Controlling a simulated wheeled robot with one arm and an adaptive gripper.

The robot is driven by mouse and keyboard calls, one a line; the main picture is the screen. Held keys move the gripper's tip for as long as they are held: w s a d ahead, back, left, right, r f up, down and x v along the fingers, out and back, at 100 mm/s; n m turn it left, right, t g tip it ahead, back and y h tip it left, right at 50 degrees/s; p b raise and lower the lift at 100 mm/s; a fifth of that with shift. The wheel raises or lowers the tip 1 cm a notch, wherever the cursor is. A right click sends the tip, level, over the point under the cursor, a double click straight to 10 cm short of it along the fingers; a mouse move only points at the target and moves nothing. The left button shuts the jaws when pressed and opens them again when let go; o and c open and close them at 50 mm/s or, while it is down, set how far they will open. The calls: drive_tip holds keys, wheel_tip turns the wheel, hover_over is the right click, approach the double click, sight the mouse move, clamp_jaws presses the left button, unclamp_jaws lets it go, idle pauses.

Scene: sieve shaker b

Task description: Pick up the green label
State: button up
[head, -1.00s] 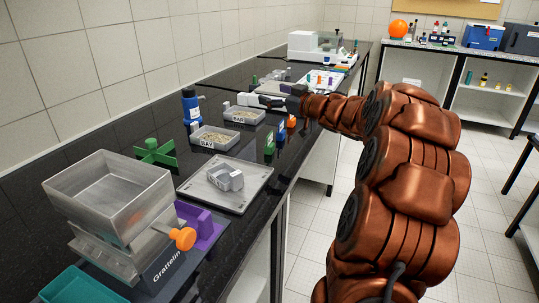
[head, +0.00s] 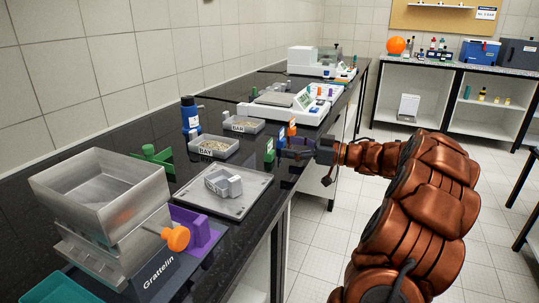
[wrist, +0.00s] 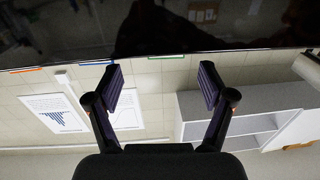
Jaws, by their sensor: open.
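The green label (head: 269,150) stands upright near the bench's front edge in the head view. My gripper (head: 288,152) is close to its right side at the bench edge, with an apparent small gap. In the wrist view a thin green strip, likely the label seen edge-on (wrist: 166,56), lies at the bench edge between and beyond my two spread fingers (wrist: 161,84). Nothing is between the fingers. A blue label (head: 281,138) and an orange label (head: 292,127) stand behind the green one along the same edge.
Trays marked BAY (head: 214,147) and BAR (head: 243,125) hold material. A grey plate (head: 240,202) with a grey metal piece lies nearer. A sieve box (head: 100,190) with an orange knob stands in front left. A white balance (head: 290,108) is behind. The aisle right is clear.

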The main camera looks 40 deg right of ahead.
sight(270, 146)
drive_tip(key=w+a, duration=0.2)
drive_tip(key=shift+w+a+f, duration=0.1)
drive_tip(key=shift+a+f, duration=0.15)
drive_tip(key=shift+a, duration=0.05)
drive_tip(key=shift+b+x, duration=0.3)
drive_tip(key=shift+x, duration=0.7)
drive_tip(key=shift+c, duration=0.3)
drive_tip(key=c, duration=0.9)
drive_tip(key=shift+d+r, duration=0.1)
drive_tip(key=shift+d, duration=0.1)
drive_tip(key=p+v, duration=0.1)
drive_tip(key=v, duration=1.6)
drive_tip(key=shift+s+d+r, duration=0.1)
drive_tip(key=shift+s+d, duration=0.05)
drive_tip(key=shift+s, duration=0.25)
